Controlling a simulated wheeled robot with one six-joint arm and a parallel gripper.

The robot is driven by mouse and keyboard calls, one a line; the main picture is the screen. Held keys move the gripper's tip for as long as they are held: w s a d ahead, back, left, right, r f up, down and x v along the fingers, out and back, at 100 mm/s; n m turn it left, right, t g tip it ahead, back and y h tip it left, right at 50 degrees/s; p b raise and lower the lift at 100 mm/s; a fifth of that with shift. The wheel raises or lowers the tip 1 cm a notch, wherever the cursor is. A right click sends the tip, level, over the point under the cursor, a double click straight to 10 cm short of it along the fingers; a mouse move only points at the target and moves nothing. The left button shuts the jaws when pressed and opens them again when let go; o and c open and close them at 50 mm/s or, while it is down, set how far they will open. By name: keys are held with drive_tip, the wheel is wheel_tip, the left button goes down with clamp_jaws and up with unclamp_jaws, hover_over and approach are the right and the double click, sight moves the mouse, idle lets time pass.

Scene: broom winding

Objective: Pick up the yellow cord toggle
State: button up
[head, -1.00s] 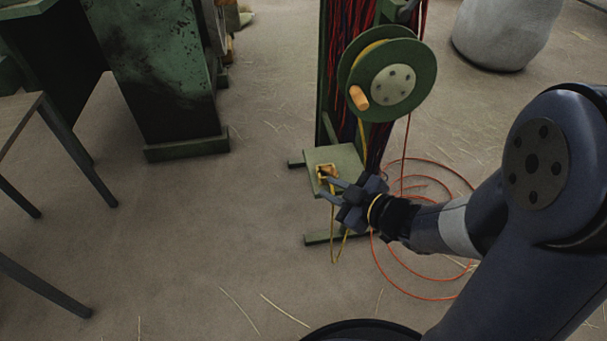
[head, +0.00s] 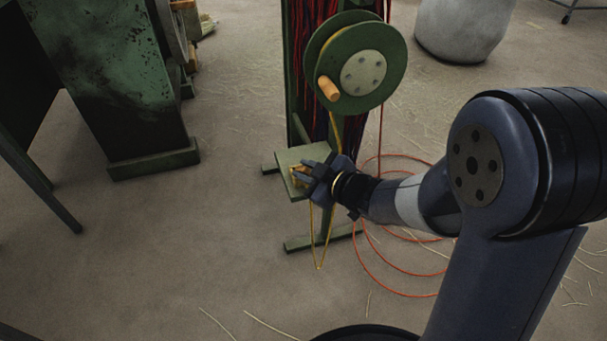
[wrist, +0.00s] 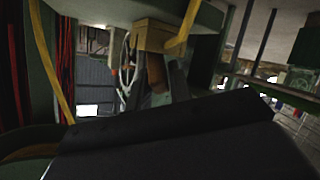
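The yellow cord (head: 322,240) runs down from the green reel (head: 362,72) to a small green shelf (head: 292,156) and hangs below it in a loop. A small yellowish piece (head: 297,172) sits at the shelf's front edge, partly hidden by my gripper (head: 301,174). In the wrist view, a yellow block (wrist: 154,36) shows against the green shelf, with an orange-brown piece (wrist: 157,75) between my fingers. Which of these is the toggle, I cannot tell for sure. My fingers look apart, around the orange-brown piece; contact is unclear.
Red and dark cords hang on the green stand (head: 297,80) behind the shelf. Orange cord (head: 385,282) lies coiled on the floor to the right. A green machine (head: 110,80) stands left, a grey drum (head: 460,30) at the back. The floor in front is open.

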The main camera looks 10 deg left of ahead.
drive_tip(key=shift+c, duration=0.6)
clamp_jaws()
